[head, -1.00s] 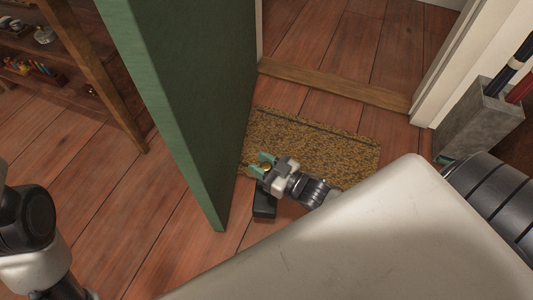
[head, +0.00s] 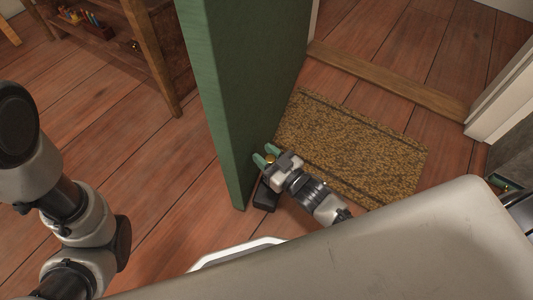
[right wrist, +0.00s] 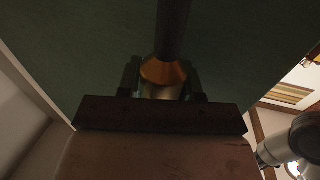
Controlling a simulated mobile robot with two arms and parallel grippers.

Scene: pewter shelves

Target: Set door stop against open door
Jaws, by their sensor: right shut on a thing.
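The green door (head: 230,110) stands open in the middle of the head view. My right gripper (head: 265,155) is low beside the door's right face, near its free edge. It is shut on the door stop (head: 271,160), of which a small brass part shows between the fingers. The brass part also shows in the right wrist view (right wrist: 163,72), with a dark bar rising from it against the green door. A black block beneath the gripper sits close to the door's foot; I cannot tell whether it touches. My left gripper is not in view.
A brown doormat (head: 350,145) lies right of the gripper, before a wooden threshold (head: 390,82). A wooden shelf (head: 150,55) stands left of the door. A white door frame (head: 505,100) is at right.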

